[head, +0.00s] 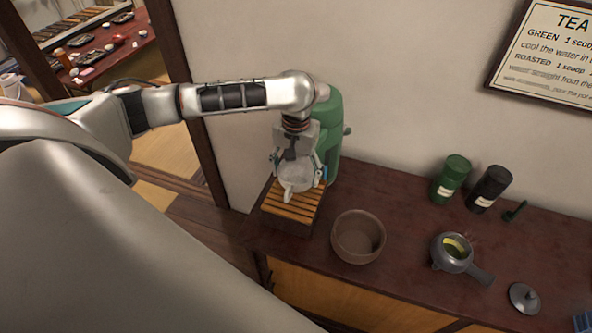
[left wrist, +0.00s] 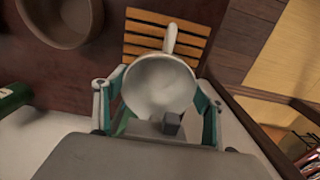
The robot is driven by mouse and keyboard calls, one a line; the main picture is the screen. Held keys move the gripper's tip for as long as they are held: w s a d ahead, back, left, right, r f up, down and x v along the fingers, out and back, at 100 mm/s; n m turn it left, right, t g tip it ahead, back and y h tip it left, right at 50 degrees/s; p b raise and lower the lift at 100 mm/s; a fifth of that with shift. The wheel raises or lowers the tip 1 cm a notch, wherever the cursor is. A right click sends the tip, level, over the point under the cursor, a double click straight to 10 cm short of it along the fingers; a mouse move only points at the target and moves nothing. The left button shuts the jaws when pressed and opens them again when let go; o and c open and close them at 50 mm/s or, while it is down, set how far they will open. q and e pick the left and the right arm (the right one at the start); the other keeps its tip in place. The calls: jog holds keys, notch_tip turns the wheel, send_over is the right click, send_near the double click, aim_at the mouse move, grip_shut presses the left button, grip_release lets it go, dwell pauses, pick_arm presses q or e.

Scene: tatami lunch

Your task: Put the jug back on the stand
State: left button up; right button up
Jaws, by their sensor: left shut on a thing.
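The jug (head: 296,178) is pale grey-white with a handle. It sits between the fingers of my left gripper (head: 297,168), which is shut on it. The slatted wooden stand (head: 290,210) is below, in front of the green dispenser (head: 329,135). In the left wrist view the jug (left wrist: 160,85) is seen from above with its mouth open and its handle pointing to the top, over the stand's slats (left wrist: 140,40). The jug hides part of the stand. I cannot tell whether its base touches the slats. My right gripper is out of view.
A brown bowl (head: 358,238) stands close to the right of the stand. Further right are a green canister (head: 452,180), a black canister (head: 489,190), a grey teapot (head: 453,254) and its lid (head: 524,298). The wall rises behind the dark counter (head: 395,200).

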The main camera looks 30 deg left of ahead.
pick_arm(q)
jog(key=o, duration=1.3)
jog(key=shift+o, duration=0.2)
jog(key=shift+r, duration=0.3)
notch_tip(320, 180, up, 13)
jog(key=shift+f, duration=0.2)
